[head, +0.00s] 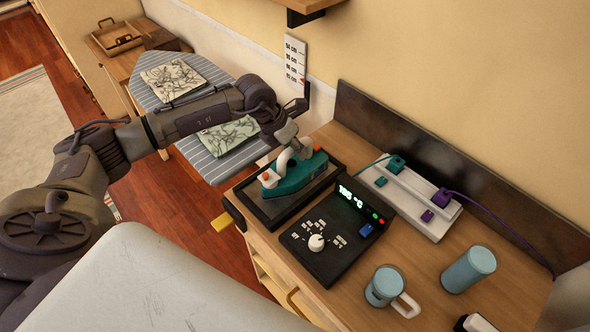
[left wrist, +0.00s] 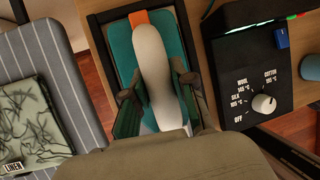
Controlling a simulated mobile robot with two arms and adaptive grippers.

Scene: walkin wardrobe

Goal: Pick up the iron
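The iron (head: 293,177) is teal with a white handle and an orange part. It rests on a dark rectangular tray (head: 258,208) on the wooden counter. My left gripper (head: 297,149) reaches down over it from above. In the left wrist view the white handle (left wrist: 152,60) runs between the two fingers of the left gripper (left wrist: 158,95), one on each side and close to it. Whether the fingers press on the handle cannot be told. My right gripper is not in view.
A black control box (head: 332,236) with a knob and lit display stands right beside the tray. An ironing board (head: 208,160) with folded cloths stands at the left.

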